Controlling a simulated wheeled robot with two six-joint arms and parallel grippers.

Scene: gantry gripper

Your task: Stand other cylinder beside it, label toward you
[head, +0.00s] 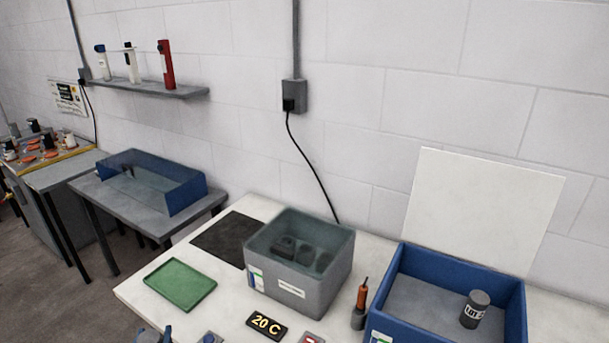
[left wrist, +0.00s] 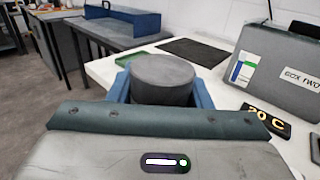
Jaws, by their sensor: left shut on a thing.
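A dark grey cylinder (head: 474,309) with a white "LOT" label facing the camera stands upright in the blue bin (head: 520,312), toward its right side. Another dark grey cylinder (left wrist: 164,78) is in my left gripper (left wrist: 160,90), between its two blue fingers. I see mainly its round end; no label shows on it. In the head view only the blue fingertips of my left gripper (head: 153,336) show at the bottom edge, far left of the blue bin. My right gripper is not in view.
A grey box (head: 300,290) with dark things inside stands left of the blue bin. An orange-handled tool (head: 360,305) stands between them. A "20 C" sign (head: 266,325), a green tray (head: 180,284) and a dark mat (head: 228,238) lie on the white table. A white panel rises behind the bin.

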